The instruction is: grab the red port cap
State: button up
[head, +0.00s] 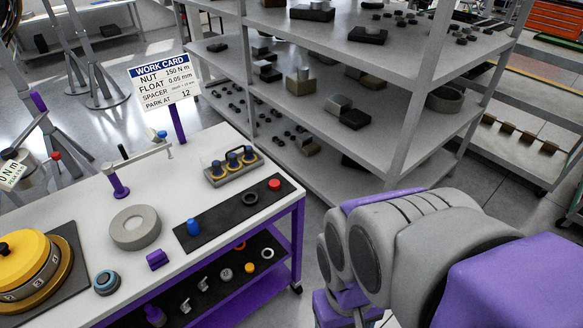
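A small red cap (274,184) sits near the right end of a black mat (222,215) on the white bench top. It looks like the red port cap. A black ring (250,198) lies just left of it, and a blue cap-like piece (193,227) stands at the mat's left end. My grey and purple arm fills the lower right of the head view, to the right of the bench and apart from the red cap. I cannot make out my gripper's fingers.
The white bench has purple legs (299,240) and a lower black shelf with small parts. A tray with several blue-and-yellow pieces (232,165), a grey ring (134,228) and a work card (163,84) stand near. Grey shelving (395,150) rises behind.

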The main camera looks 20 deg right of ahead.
aim_at(274, 185)
jog(key=i+l, duration=0.2)
jog(key=i+l+u, duration=0.1)
jog(key=l, duration=0.35)
jog(key=i+l, duration=0.4)
jog(key=l, duration=0.25)
jog(key=u, duration=1.8)
